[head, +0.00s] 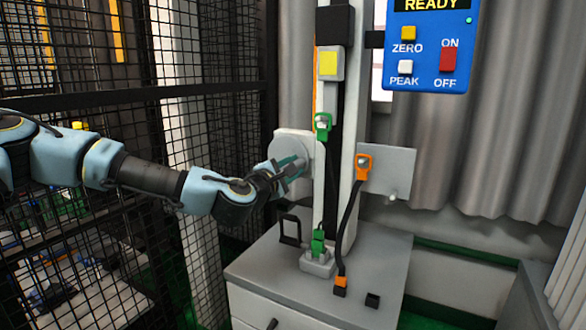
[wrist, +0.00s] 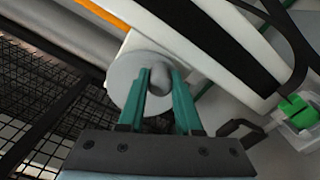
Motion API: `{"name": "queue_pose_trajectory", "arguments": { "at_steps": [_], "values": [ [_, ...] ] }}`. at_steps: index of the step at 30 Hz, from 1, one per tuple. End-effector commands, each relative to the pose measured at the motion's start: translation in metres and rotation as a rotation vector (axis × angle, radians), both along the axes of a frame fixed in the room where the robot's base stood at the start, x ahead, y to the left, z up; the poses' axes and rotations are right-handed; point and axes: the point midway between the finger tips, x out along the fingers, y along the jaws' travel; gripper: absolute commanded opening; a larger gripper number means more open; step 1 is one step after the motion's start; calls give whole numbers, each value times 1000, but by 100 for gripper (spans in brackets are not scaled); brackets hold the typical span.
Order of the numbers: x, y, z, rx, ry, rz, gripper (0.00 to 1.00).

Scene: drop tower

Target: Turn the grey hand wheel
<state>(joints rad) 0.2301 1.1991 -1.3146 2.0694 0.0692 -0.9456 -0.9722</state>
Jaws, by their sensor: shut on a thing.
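The grey hand wheel (head: 291,145) is a pale disc on the left side of the white tower column. My gripper (head: 291,170) reaches it from the left, and its green fingers cover the lower part of the wheel. In the wrist view the wheel (wrist: 126,72) lies just beyond my fingertips. A short grey rounded handle (wrist: 160,74) stands out from its face, between the two green fingers (wrist: 161,90). The fingers are shut on this handle. The inner faces where they touch it are partly hidden.
The tower column (head: 346,120) stands on a grey cabinet (head: 262,282) and carries green and orange clamps. A blue control box (head: 428,45) reading READY hangs at upper right. A black mesh fence (head: 215,95) runs close along the left. A black bracket (head: 289,229) rises below the wheel.

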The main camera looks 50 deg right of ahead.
Motion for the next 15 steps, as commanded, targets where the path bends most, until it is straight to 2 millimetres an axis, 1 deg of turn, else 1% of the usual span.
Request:
{"name": "queue_pose_trajectory", "arguments": {
  "at_steps": [5, 6, 13, 14, 15],
  "values": [
    [1, 0, 2, -2, -2, 1, 0],
    [1, 0, 2, -2, -2, 1, 34],
    [1, 0, 1, -1, -2, 1, 60],
    [0, 0, 1, -1, -2, 1, 63],
    [0, 0, 1, -1, -2, 1, 63]
  ]
}}
